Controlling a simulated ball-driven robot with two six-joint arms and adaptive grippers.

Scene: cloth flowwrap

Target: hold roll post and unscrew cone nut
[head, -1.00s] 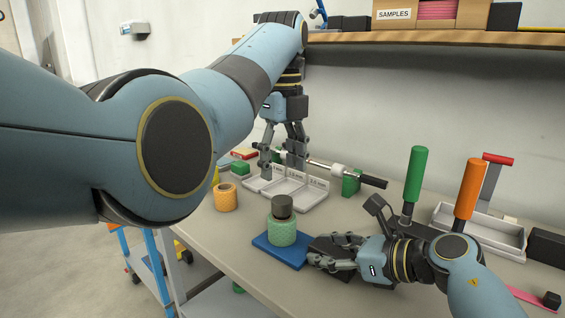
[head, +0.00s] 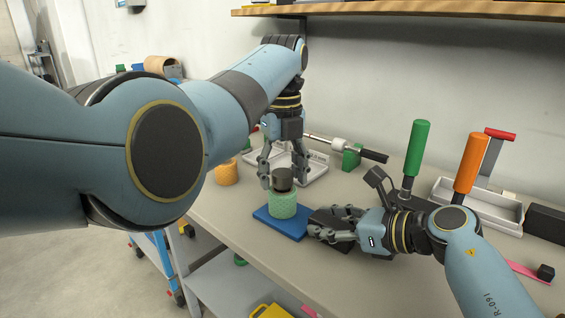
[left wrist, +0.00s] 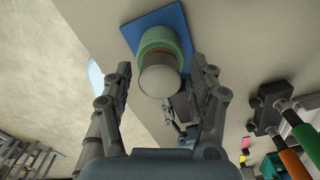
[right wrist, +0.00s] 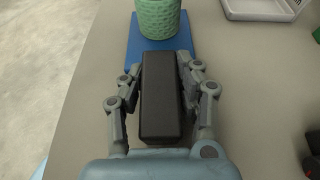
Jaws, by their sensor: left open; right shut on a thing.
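A dark grey cone nut (head: 283,178) sits on top of an upright green textured roll (head: 283,207), which stands on a blue base plate (head: 264,222). The post inside the roll is hidden. My left gripper (head: 283,183) points down with open fingers on either side of the nut. In the left wrist view the nut (left wrist: 160,80) lies between the fingertips, with gaps visible. My right gripper (head: 330,226) is shut on a black block (right wrist: 160,100) at the near edge of the blue plate. Whether block and plate are joined, I cannot tell.
An orange roll (head: 226,173) stands left on the table. White trays (head: 314,170) and a rod with a dark grip (head: 374,156) lie behind. Green (head: 417,150) and orange (head: 468,160) upright handles stand at right. The table's front edge is close to the blue plate.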

